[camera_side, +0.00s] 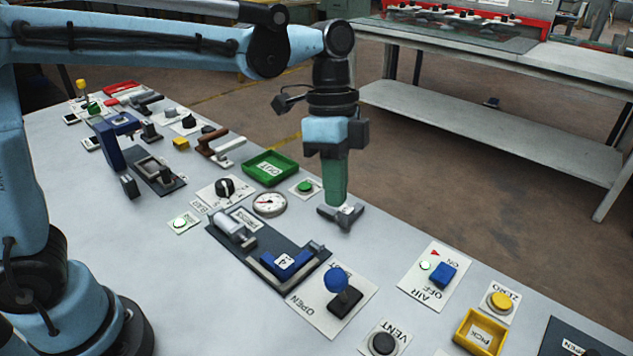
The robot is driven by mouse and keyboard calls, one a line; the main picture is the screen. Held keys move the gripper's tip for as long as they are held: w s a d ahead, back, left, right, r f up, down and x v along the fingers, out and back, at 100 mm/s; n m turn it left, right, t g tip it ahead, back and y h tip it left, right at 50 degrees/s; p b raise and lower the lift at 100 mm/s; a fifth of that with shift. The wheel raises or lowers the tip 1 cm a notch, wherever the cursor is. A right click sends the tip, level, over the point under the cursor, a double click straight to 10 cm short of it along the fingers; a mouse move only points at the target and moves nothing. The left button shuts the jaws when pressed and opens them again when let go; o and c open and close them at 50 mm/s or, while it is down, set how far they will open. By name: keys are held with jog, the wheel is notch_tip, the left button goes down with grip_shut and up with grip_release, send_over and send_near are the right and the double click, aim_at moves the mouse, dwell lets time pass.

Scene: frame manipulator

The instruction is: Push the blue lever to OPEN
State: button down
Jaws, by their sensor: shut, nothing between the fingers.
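The blue lever (337,280) has a round blue knob above a dark base on a white plate (308,304). The word OPEN is printed at the plate's left corner. The knob appears on the OPEN side of the base, but the exact tilt of its stem is hard to tell. My gripper (342,218) points down above the table, behind the lever in the picture. It is shut and empty, and it appears apart from the knob.
A dark fixture (228,246) with a blue block (285,265) marked 4 lies left of the lever. The AIR panel (416,281) is to the right, and the black VENT button (383,343) is in front. A gauge (270,204) and a green tray (270,159) lie behind.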

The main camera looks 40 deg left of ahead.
aim_at(339, 290)
jog(key=s+d+f, duration=0.3)
jog(key=f, duration=0.3)
jog(key=shift+s+d+f, duration=0.25)
jog(key=shift+s+f, duration=0.1)
jog(key=shift+s, duration=0.05)
jog(key=shift+s, duration=0.1)
jog(key=shift+s+f+t, duration=0.15)
jog(key=shift+s+t, duration=0.25)
jog(key=shift+s, duration=0.4)
jog(key=shift+s+f+t, duration=0.1)
jog(key=shift+s+t, duration=0.3)
jog(key=shift+s, duration=0.35)
jog(key=shift+w, duration=0.1)
